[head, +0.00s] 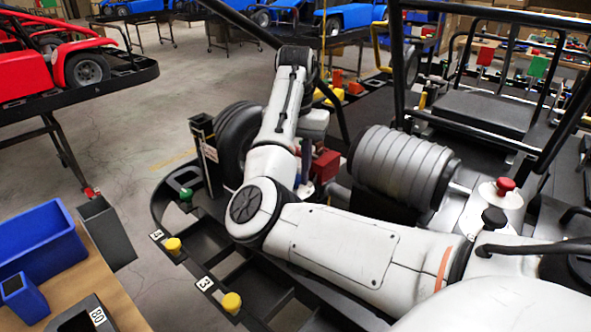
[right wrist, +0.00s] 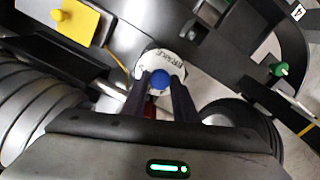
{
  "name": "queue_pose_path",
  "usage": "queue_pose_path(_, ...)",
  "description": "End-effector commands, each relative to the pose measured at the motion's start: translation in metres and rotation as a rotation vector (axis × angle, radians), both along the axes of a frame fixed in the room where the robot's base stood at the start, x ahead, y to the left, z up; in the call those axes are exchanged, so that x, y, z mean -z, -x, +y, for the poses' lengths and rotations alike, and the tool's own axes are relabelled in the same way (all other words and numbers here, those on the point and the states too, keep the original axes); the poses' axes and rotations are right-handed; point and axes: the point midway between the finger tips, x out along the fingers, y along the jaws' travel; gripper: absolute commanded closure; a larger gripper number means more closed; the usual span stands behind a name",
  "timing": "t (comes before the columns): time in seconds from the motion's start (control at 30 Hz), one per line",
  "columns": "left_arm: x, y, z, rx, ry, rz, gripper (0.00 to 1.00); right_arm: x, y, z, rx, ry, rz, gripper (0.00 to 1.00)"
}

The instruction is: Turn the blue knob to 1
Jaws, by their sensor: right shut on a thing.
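The blue knob (right wrist: 160,79) shows in the right wrist view at the middle of a round white dial (right wrist: 176,63) with dark markings around its rim. I cannot read which mark the knob points at. My right gripper (right wrist: 160,88) has its two dark fingers on either side of the knob and is shut on it. In the head view my right arm reaches over the kart frame, and its links hide the knob and the dial. My left gripper is not in view.
Yellow knobs (head: 232,302) and a green knob (head: 186,194) stand on the black kart frame. A black tyre (head: 232,142) and a ribbed grey cylinder (head: 398,166) flank my arm. A yellow block (right wrist: 76,22) is near the dial. Blue bins (head: 40,240) stand at left.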

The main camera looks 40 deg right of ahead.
Motion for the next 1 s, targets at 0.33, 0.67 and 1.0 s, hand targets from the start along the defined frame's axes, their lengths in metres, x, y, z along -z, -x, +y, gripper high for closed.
queue_pose_path(0.33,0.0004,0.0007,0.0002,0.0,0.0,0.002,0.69,-0.0001,0.0001,0.0005,-0.325,-0.002,0.001,0.96)
queue_pose_path(0.67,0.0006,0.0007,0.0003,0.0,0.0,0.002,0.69,-0.0001,0.0001,0.0005,-0.638,-0.002,0.0,0.96)
queue_pose_path(1.0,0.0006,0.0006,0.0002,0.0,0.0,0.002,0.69,-0.0001,0.0001,0.0006,-0.934,-0.002,0.0,0.96)
